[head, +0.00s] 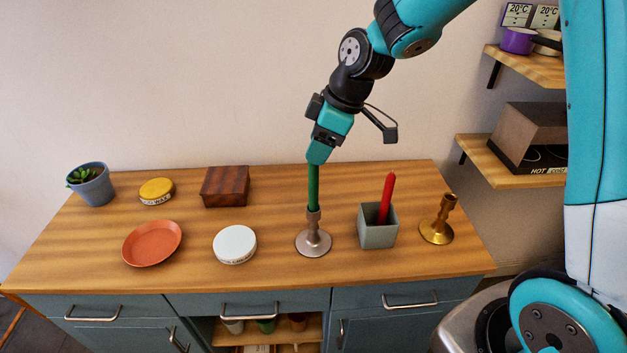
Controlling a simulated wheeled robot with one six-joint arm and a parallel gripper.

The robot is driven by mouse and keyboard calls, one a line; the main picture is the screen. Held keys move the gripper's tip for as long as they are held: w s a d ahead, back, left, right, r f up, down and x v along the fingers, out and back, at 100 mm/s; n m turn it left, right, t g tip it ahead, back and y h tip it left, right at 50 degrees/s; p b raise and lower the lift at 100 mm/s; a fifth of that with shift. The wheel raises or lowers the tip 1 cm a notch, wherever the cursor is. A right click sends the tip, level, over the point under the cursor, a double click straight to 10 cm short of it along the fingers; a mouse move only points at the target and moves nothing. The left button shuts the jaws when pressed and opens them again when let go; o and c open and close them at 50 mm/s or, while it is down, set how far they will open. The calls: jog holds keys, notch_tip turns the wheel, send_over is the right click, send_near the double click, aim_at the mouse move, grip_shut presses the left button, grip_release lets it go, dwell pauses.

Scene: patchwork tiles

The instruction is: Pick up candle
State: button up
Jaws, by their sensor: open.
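A green candle (313,188) stands upright in a silver candlestick (313,240) on the wooden counter. My gripper (318,155) points down at the candle's top end and hides it. My gripper is open; the view does not show clearly whether its fingers touch the candle. A red candle (386,196) leans slightly inside a grey-green square pot (378,232), to the right of the candlestick.
A brass candlestick (436,229) stands empty at the right. A white tin (234,243), an orange plate (151,243), a wooden box (225,186), a yellow tin (156,190) and a potted plant (92,186) lie to the left. Shelves (512,163) hang at the right.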

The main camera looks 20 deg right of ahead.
aim_at(313, 169)
jog(key=shift+p+x, duration=0.3)
jog(key=shift+x, duration=1.3)
grip_shut()
